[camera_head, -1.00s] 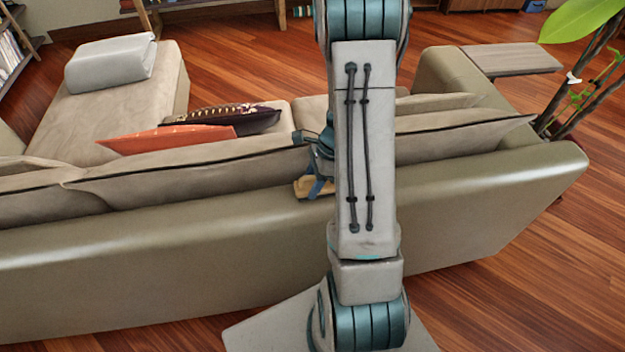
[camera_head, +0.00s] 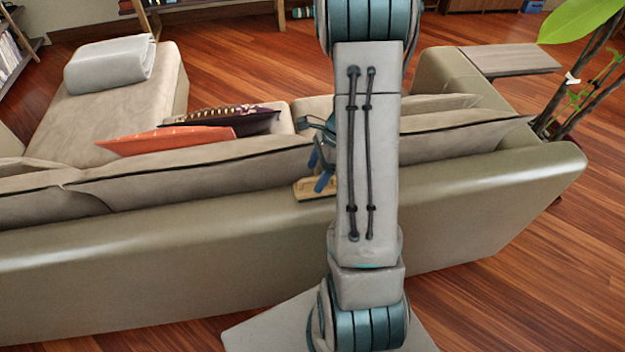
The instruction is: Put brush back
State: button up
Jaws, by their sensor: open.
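A light wooden piece (camera_head: 307,190), probably the brush, lies on the top of the sofa's back near the middle of the view. Its right part is hidden behind my arm. My gripper (camera_head: 320,180) is mostly hidden by my arm. Its blue finger shows just above and in front of the wooden piece. The gripper is open; I cannot tell whether it touches the wood.
The beige sofa (camera_head: 200,240) spans the view in front of me. Cushions, including an orange one (camera_head: 165,139), and a folded grey blanket (camera_head: 110,63) lie on it. A side table (camera_head: 510,60) and a plant (camera_head: 590,80) stand at the right. Wood floor is clear behind.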

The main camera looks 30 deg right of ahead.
jog(key=v, duration=0.7)
jog(key=s+a+r+n+t+h, duration=0.1)
jog(key=s+a+r+n+h, duration=0.1)
jog(key=s+a+r+n, duration=0.4)
jog(key=s+a+r+n+t+h, duration=0.2)
jog(key=s+a+r+n, duration=0.5)
jog(key=n, duration=0.8)
jog(key=shift+a+r+n+h, duration=0.3)
jog(key=shift+a, duration=0.7)
jog(key=shift+s+r, duration=0.1)
